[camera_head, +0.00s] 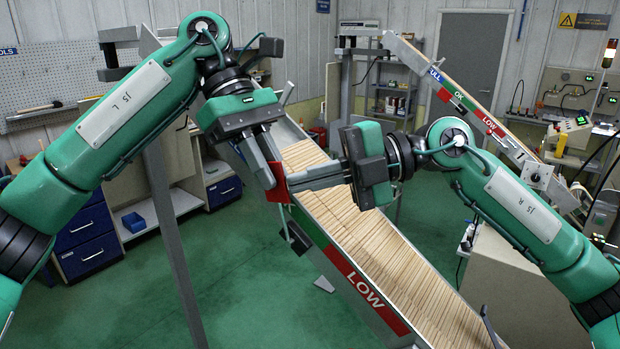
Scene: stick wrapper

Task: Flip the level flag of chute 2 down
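The near chute (425,285) slopes down from upper left to lower right and is full of pale wooden sticks. Its side strip carries a red LOW label (365,290). A small red plate (278,184), which looks like a level flag, shows at the chute's side above a dark bracket (298,238). My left gripper (264,180) points down, its fingertips at the red plate's left edge. My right gripper (291,182) points left, its fingertips at the plate's right side. Whether either grips it is unclear. The chute number is not readable.
A second chute with a FULL, OK, LOW strip (465,104) slopes down at the right. A grey post (170,230) stands left of the near chute. Blue drawers (85,240) are at the left. The green floor (250,290) between is mostly clear.

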